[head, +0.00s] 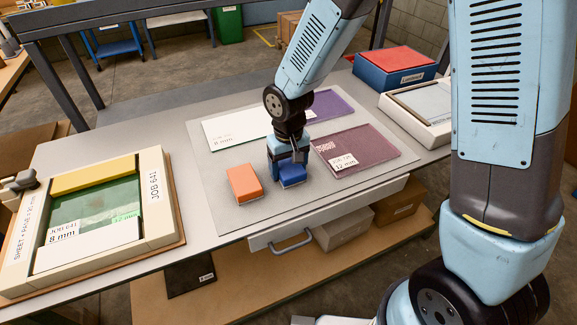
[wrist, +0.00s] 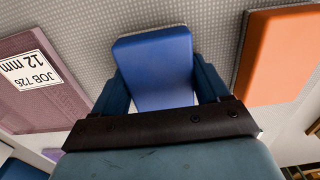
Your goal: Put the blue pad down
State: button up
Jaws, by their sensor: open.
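The blue pad (head: 292,176) rests on the grey mat (head: 235,207), to the right of the orange pad (head: 243,183). My gripper (head: 287,170) is down over the blue pad, with a finger on either side of it. In the wrist view the blue pad (wrist: 154,66) lies between my open fingers (wrist: 160,90), its far end reaching past them. The jaws are open, so the pad is not gripped. The near end of the pad is hidden behind the gripper body in the wrist view.
The orange pad (wrist: 283,52) is close beside my gripper. A maroon plate marked 12 mm (head: 355,150), a purple plate (head: 328,105) and a white plate (head: 235,128) lie around the mat. A framed tray marked JOB 641 (head: 155,185) stands left. The mat's front is clear.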

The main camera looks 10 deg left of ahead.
aim_at(290, 164)
jog(key=shift+s+r, duration=0.1)
jog(key=shift+r, duration=0.1)
notch_tip(290, 164, up, 12)
jog(key=shift+f, duration=0.1)
jog(key=d+r+m+t, duration=0.3)
jog(key=d+r, duration=0.9)
jog(key=d, duration=0.5)
jog(key=s+d+r+m+t, duration=0.1)
jog(key=s+d+r, duration=0.1)
jog(key=s+d, duration=0.1)
jog(key=s+d+r+m, duration=0.1)
jog(key=s+d+r, duration=0.1)
jog(key=s+d, duration=0.2)
jog(key=s+d+r+m+t, duration=0.1)
jog(key=s+d+r, duration=0.1)
jog(key=d, duration=0.4)
jog(key=shift+s+d+t, duration=0.25)
jog(key=shift+s+t, duration=0.05)
jog(key=shift+s, duration=0.4)
